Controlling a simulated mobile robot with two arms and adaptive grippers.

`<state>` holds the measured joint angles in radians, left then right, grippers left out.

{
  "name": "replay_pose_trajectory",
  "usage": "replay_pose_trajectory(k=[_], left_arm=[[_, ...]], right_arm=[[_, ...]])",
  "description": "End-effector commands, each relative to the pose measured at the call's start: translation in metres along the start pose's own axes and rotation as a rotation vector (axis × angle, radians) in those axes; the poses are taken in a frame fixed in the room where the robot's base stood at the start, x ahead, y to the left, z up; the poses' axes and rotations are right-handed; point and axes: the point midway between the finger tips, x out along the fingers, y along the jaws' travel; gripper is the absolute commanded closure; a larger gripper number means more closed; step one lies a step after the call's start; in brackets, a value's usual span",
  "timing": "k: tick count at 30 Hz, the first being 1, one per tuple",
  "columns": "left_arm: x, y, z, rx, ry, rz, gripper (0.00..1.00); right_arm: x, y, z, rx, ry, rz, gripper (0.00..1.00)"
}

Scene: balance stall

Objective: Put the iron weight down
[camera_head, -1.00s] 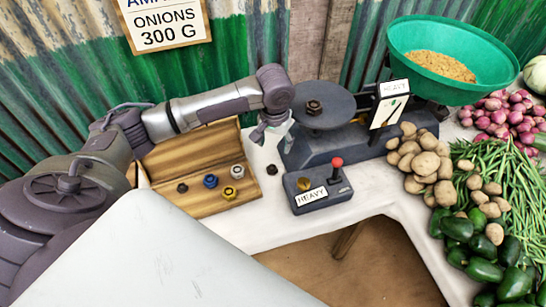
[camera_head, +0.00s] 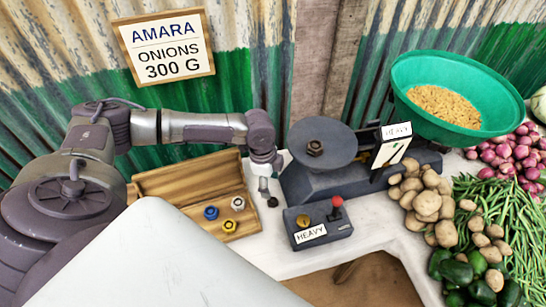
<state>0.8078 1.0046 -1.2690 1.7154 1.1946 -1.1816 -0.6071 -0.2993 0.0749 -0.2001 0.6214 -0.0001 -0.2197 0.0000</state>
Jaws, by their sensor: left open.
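A small dark iron weight (camera_head: 272,202) stands on the white tabletop between the wooden box and the scale. My left gripper (camera_head: 265,186) is open and points down, just behind and left of this weight in the picture. I cannot tell whether the fingers touch it. A larger dark weight (camera_head: 315,148) sits on the scale's round grey pan (camera_head: 336,136). My right gripper is not in view.
The open wooden box (camera_head: 180,182) holds blue, white and gold weights. The balance scale (camera_head: 300,184) has a green basin (camera_head: 405,78) of grain. A HEAVY-labelled control box (camera_head: 318,237) with a red-knobbed lever stands in front. Potatoes (camera_head: 427,203) crowd the right.

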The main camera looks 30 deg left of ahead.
Motion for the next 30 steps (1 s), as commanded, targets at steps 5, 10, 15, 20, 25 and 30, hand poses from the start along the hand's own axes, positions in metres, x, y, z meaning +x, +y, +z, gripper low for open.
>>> replay_pose_trajectory(k=[5,10,15,20,25,30], left_arm=[[0.03,0.0,0.0,-0.002,-0.001,0.001,0.37],[0.041,0.0,0.001,-0.002,-0.001,-0.001,0.37],[0.061,-0.002,0.004,-0.003,-0.003,0.002,0.37],[0.084,-0.003,0.005,-0.002,-0.002,0.001,0.37],[0.092,-0.003,0.005,-0.003,-0.001,-0.001,0.37],[0.092,-0.003,0.005,-0.003,-0.001,-0.001,0.38]], right_arm=[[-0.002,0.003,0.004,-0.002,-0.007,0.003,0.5],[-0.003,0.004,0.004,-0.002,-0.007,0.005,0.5],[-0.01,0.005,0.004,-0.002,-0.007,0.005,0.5],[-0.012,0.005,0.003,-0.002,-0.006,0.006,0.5],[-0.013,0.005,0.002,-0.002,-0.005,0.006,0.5],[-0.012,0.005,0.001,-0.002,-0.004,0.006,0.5]])
